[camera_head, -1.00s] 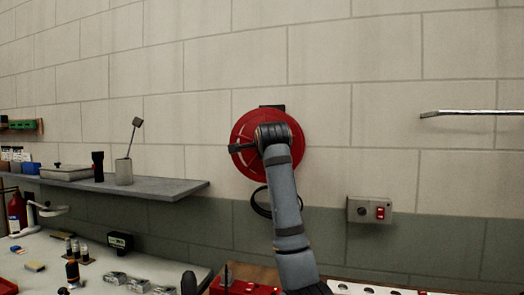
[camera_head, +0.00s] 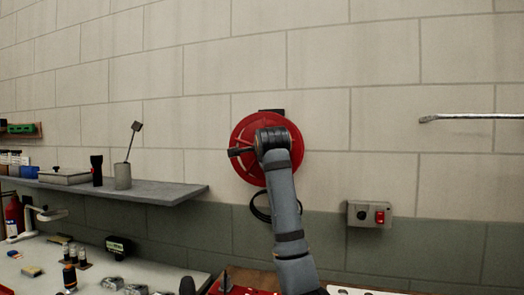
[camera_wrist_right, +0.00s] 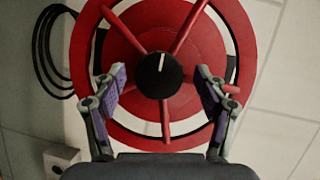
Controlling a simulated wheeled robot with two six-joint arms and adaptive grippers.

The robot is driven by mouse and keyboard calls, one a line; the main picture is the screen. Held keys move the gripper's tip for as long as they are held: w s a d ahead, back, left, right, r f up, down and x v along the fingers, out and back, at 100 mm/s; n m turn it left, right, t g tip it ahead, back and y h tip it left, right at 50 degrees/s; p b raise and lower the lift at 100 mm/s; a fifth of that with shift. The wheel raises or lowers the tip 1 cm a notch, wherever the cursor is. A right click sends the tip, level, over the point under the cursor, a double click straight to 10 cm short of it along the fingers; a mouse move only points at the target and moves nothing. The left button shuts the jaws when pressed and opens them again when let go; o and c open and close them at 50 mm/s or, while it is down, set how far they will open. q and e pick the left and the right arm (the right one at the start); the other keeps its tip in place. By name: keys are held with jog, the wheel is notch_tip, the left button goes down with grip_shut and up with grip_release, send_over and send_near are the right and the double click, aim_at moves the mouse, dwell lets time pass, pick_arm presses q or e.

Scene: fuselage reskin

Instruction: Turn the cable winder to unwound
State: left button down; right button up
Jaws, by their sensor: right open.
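The cable winder is a red spoked reel (camera_head: 247,130) on the wall in the head view, partly hidden by my right arm. In the right wrist view the red reel (camera_wrist_right: 200,42) fills the middle, with a black hub knob (camera_wrist_right: 158,78) that has a white pointer line towards the picture's top. My right gripper (camera_wrist_right: 160,73) is open and empty. Its two purple-padded fingers stand apart, left and right of the knob, in front of the reel. I cannot tell whether they touch a spoke. My left gripper is not in view.
A loop of black cable (camera_head: 259,208) hangs under the reel. A grey switch box (camera_head: 362,214) with a red switch is at the lower right. A grey shelf (camera_head: 170,192) with a cup and a torch is at the left. A metal bar (camera_head: 470,117) sits at the right.

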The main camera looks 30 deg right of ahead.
jog(key=v, duration=1.2)
